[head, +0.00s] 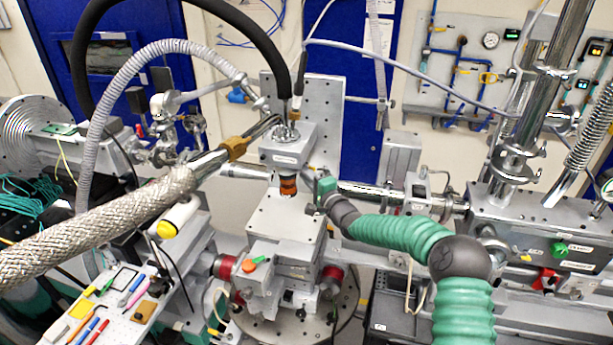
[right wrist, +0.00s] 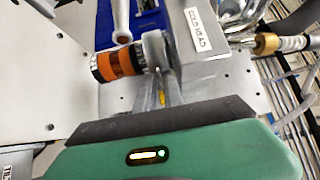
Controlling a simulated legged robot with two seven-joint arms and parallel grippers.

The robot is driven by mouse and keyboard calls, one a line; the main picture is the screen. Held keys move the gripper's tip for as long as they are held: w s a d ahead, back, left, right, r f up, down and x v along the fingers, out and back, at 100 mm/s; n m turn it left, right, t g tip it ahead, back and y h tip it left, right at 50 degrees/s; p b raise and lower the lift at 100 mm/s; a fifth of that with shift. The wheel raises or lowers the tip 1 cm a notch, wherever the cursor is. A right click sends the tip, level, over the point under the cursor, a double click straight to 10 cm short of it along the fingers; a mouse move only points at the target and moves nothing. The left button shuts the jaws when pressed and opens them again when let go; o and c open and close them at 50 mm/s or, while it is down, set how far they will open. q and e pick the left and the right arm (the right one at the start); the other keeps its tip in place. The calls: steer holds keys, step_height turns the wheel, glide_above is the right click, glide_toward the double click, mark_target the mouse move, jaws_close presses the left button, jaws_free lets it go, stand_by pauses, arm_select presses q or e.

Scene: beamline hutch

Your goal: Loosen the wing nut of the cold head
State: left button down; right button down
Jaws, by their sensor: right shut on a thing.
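The cold head (head: 288,148) is a grey block on the stage at the centre of the head view. An orange-and-black cylinder (head: 288,186) stands below it. In the right wrist view, the cold head (right wrist: 225,35) carries a printed label, and the cylinder (right wrist: 118,63) lies left of my fingers. My right gripper (head: 314,193) reaches in from the right, beside the cylinder. In the right wrist view, its fingers (right wrist: 164,88) are shut on a small grey rounded part, which looks like the wing nut (right wrist: 154,47). The fingers partly hide it. My left gripper is out of view.
A braided hose (head: 110,220) and a black hose (head: 250,30) run to the cold head. A beam pipe (head: 375,193) passes behind my right arm. A tool board (head: 105,312) is at lower left. The flat grey plate (head: 285,222) below the cold head is clear.

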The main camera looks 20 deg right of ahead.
stand_by(0.4)
steer(key=shift+a+r+n+g+h+p, duration=0.15)
steer(key=shift+n+g+h+p, duration=0.5)
steer(key=shift+n+g, duration=0.4)
steer(key=shift+r+n+g+h+p, duration=0.15)
steer(key=shift+n+g+h+p, duration=0.3)
steer(key=shift+n+g+p, duration=0.6)
